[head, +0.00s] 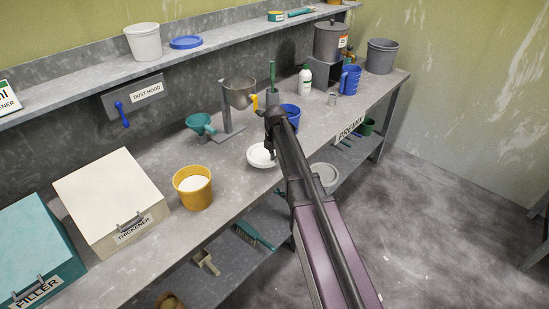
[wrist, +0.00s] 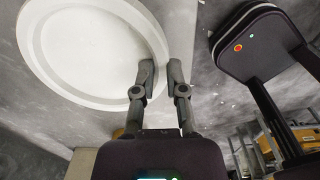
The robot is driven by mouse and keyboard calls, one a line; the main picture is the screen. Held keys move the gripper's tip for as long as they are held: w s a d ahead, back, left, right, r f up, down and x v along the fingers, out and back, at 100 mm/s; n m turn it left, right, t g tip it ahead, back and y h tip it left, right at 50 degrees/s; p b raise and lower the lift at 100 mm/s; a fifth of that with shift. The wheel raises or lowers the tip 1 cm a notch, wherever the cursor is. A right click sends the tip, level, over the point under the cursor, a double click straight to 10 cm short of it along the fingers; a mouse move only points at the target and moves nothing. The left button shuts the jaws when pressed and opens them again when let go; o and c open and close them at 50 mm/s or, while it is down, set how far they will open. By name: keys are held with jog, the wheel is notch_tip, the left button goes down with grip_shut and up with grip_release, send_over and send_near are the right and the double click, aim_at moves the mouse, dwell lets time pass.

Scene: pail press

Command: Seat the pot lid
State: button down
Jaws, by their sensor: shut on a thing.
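The white round lid (head: 260,157) with a raised rim is over the bench near its front edge, right of the yellow pail. My gripper (head: 271,151) is shut on the edge of this lid. In the wrist view the two fingers (wrist: 161,75) pinch the rim of the lid (wrist: 85,50), which fills the upper left. Whether the lid touches the bench is unclear. The yellow pail (head: 194,196) stands upright on the bench to the left, open, with white contents showing inside.
A blue container (head: 291,111) stands behind my gripper. A teal funnel (head: 200,124) and a metal hopper on a stand (head: 239,93) are behind the lid. The thickener box (head: 110,190) is left of the pail. Bench space between pail and lid looks clear.

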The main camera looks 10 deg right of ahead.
jog(key=shift+r+p, duration=0.45)
jog(key=shift+r, duration=0.2)
dwell(0.7)
notch_tip(320, 180, up, 8)
jog(key=p, duration=0.8)
dwell(0.4)
jog(key=shift+s+a, duration=0.1)
dwell(0.4)
